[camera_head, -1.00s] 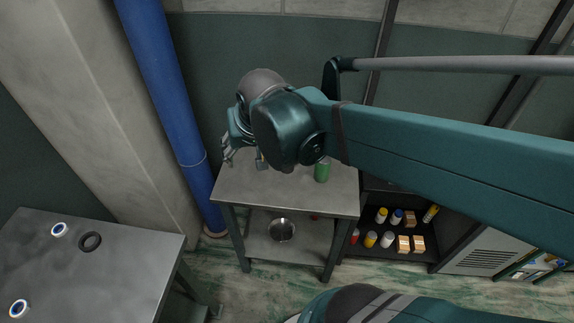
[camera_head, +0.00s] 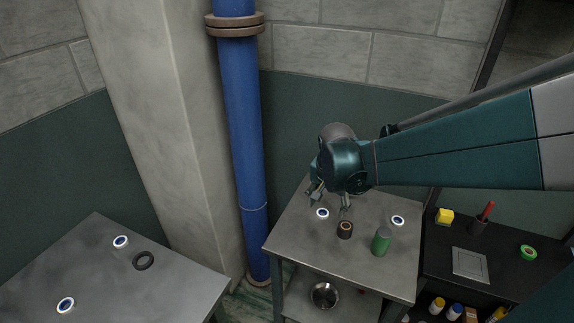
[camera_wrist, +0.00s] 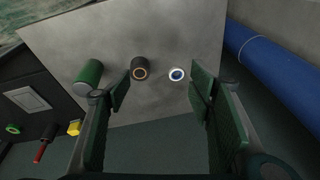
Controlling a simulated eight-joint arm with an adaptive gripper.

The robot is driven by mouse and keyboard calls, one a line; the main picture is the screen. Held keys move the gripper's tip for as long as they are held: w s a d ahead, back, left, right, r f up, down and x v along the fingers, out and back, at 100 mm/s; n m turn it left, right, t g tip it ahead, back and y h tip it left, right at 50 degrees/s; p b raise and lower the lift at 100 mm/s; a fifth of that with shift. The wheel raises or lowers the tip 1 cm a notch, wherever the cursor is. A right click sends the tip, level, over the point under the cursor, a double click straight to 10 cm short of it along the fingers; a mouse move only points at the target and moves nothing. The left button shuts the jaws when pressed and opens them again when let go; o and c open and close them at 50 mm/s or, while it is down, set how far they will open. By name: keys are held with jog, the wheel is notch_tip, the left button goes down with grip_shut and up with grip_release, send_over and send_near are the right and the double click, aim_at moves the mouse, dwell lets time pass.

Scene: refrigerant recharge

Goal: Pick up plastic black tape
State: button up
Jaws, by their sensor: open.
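I cannot tell which of the two is plastic. My gripper (camera_head: 331,202) is over the right table, above and behind the dark roll. In the wrist view my gripper (camera_wrist: 160,93) is open and empty, with the dark roll beyond its fingers.
White-and-blue rolls lie on both tables, one (camera_head: 322,213) close to my gripper. A green can (camera_head: 381,242) stands near the dark roll. A black shelf (camera_head: 437,262) with small items is at right. A blue pipe (camera_head: 243,150) rises between the tables.

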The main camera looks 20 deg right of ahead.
aim_at(346, 226)
jog(key=w+d+f+m, duration=0.1)
jog(key=d+f+m, duration=0.1)
jog(key=d+f, duration=0.1)
jog(key=w+d+f+m+g, duration=0.1)
jog(key=d+f+m, duration=0.1)
jog(key=d+f, duration=0.1)
jog(key=w+d+f+m+g, duration=0.1)
jog(key=d+f+m, duration=0.1)
jog(key=d+f, duration=0.2)
jog(key=shift+w+f, duration=0.1)
jog(key=shift+f, duration=0.75)
jog(key=shift+d+f+g, duration=0.25)
jog(key=shift+f+g, duration=0.05)
jog(key=shift+f, duration=0.2)
jog(key=shift+d+f, duration=0.2)
jog(key=shift+f, duration=1.05)
jog(key=shift+f, duration=0.15)
jog(key=shift+d+f+b, duration=0.15)
jog(key=shift+f+b, duration=0.15)
jog(key=shift+f, duration=0.95)
jog(key=shift+d+f+b, duration=0.1)
jog(key=shift+f+b, duration=0.2)
jog(key=shift+f, duration=0.9)
jog(key=shift+c, duration=0.3)
jog(key=c, duration=0.9)
